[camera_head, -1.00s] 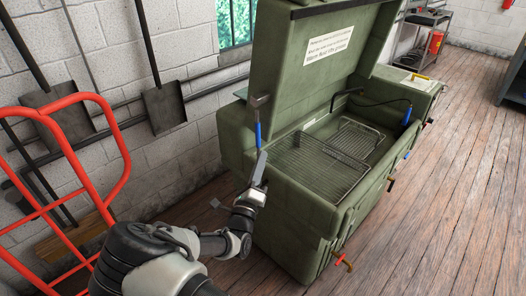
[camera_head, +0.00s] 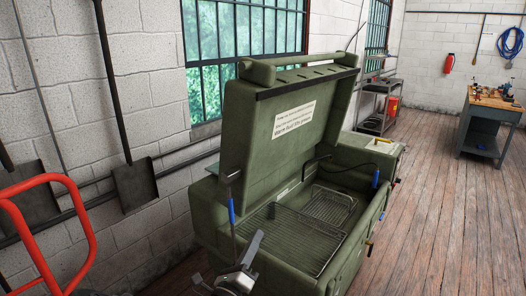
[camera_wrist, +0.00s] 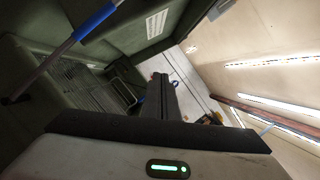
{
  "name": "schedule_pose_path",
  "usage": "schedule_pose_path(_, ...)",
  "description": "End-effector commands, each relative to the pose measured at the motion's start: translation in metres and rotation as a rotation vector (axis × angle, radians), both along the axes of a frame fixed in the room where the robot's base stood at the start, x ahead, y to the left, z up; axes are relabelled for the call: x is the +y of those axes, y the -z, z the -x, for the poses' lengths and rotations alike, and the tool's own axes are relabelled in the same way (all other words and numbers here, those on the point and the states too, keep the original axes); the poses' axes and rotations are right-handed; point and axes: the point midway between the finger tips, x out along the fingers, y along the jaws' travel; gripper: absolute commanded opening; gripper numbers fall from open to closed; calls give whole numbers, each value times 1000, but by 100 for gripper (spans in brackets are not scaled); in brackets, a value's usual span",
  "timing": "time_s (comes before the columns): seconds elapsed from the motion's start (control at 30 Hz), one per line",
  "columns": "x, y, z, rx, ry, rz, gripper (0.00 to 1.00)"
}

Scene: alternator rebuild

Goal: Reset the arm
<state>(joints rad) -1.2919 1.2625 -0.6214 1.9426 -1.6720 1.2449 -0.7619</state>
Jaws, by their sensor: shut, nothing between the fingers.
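My gripper (camera_head: 254,247) is at the bottom centre of the head view, in front of the near left corner of the green parts washer (camera_head: 205,222). Its fingers are together with nothing between them. In the wrist view the dark closed fingers (camera_wrist: 161,98) point away from the camera into open space. The washer's lid (camera_head: 255,130) is raised and carries a white printed label (camera_head: 294,119). Wire baskets (camera_head: 290,238) lie in its basin. A blue-handled tool (camera_head: 231,211) stands upright by the washer's left side, close to my gripper; its blue handle (camera_wrist: 94,20) crosses the wrist view's upper left.
A red tubular frame (camera_head: 75,205) stands at the left, near shovels (camera_head: 134,186) against the block wall. A workbench (camera_head: 487,122) with parts on it and a dark shelf cart (camera_head: 377,108) stand farther back. The wooden floor (camera_head: 425,220) at right is clear.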

Motion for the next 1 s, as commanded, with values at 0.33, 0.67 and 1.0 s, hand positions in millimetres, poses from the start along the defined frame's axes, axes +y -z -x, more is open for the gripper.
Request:
schedule_pose_path(0.33, -195, -46, 81, -200, 734, -953, 0)
schedule_pose_path(0.67, -233, -78, 189, -626, 1273, -1783, 0)
schedule_pose_path(1.0, -202, -147, 258, 1156, -1480, 2427, 0)
